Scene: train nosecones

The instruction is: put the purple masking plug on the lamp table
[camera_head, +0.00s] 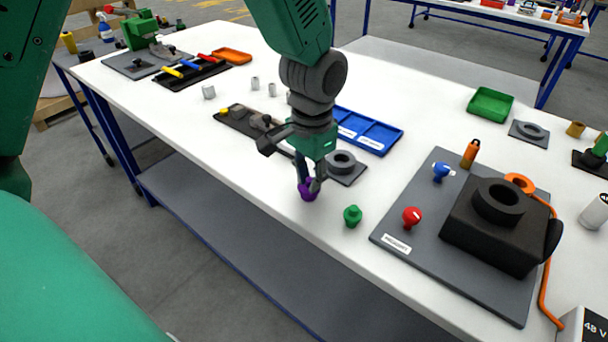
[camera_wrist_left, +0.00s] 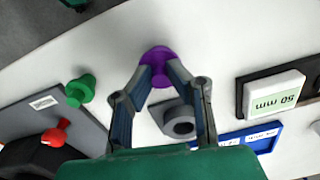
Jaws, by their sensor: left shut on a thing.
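The purple masking plug (camera_head: 307,194) is between the fingertips of my left gripper (camera_head: 311,182), near the front edge of the white table (camera_head: 270,207). The gripper points down and is shut on the plug. In the left wrist view the plug (camera_wrist_left: 158,56) shows its round purple top between the two fingertips (camera_wrist_left: 160,70). I cannot tell whether its underside touches the table. A grey board (camera_head: 405,216) on the same table carries a black block with a ring (camera_head: 490,232). My right gripper is not in view.
A green plug (camera_head: 353,215) stands close to the right of the purple one. A grey ring on a pad (camera_head: 343,163) and a blue tray (camera_head: 376,136) lie behind. Red (camera_head: 411,217) and blue (camera_head: 442,172) knobs stand on the grey board. Another table (camera_head: 545,27) is at the far right.

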